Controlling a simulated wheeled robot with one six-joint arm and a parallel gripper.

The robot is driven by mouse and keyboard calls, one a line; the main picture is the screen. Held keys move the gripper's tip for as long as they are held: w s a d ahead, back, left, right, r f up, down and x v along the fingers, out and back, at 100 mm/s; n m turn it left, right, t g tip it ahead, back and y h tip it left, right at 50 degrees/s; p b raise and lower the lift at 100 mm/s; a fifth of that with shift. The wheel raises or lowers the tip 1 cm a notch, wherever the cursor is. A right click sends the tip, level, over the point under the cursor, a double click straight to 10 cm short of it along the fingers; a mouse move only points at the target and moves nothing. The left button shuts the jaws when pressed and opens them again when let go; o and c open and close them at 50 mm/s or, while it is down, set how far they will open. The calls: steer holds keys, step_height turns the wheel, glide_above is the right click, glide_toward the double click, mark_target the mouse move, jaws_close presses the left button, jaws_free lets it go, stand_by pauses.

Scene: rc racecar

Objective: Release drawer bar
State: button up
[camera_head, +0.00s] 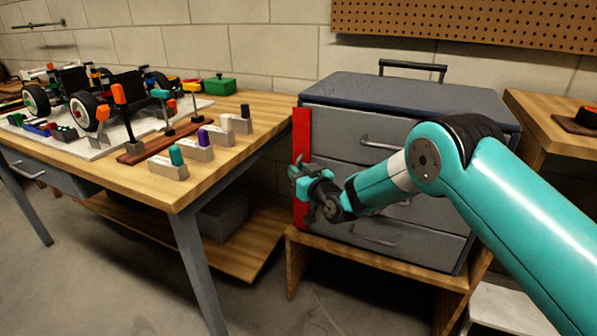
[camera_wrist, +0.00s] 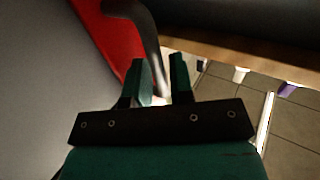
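The red drawer bar (camera_head: 302,135) stands upright along the left front edge of the grey drawer cabinet (camera_head: 345,120). My gripper (camera_head: 298,172) is in front of its lower half and hides part of it. In the wrist view the red bar (camera_wrist: 112,38) lies beyond and left of my fingertips (camera_wrist: 160,72). A curved grey edge or handle (camera_wrist: 148,42) runs along the bar down toward the gap between the fingers. The fingers are apart with a gap between them. I cannot tell whether either finger touches the bar.
A wooden workbench (camera_head: 235,150) with car parts and tools stands left of the cabinet. The cabinet rests on a low wooden stand (camera_head: 300,245). Another wooden bench (camera_head: 535,125) is at the right. A floor gap lies between the workbench and the stand.

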steer(key=shift+w+a, duration=0.15)
steer(key=shift+w, duration=0.05)
jaws_close()
steer(key=shift+a+r+h, duration=0.1)
steer(key=shift+a+h, duration=0.05)
steer(key=shift+h, duration=0.15)
steer(key=a+m+t+h+b, duration=0.1)
steer(key=m+h+b, duration=0.2)
steer(key=h+b, duration=0.1)
steer(key=a+m+t+h+b, duration=0.1)
steer(key=m+h+b, duration=0.1)
steer(key=h+b, duration=0.2)
steer(key=a+m+t+h+b, duration=0.1)
steer(key=m+h+b, duration=0.2)
steer(key=h+b, duration=0.1)
steer(key=shift+s+f+m, duration=0.1)
steer(key=shift+f+m, duration=0.15)
steer(key=shift+m, duration=0.05)
steer(key=shift+r+m+h+b, duration=0.15)
steer(key=shift+m+h+b, duration=0.15)
steer(key=shift+h+b, duration=0.25)
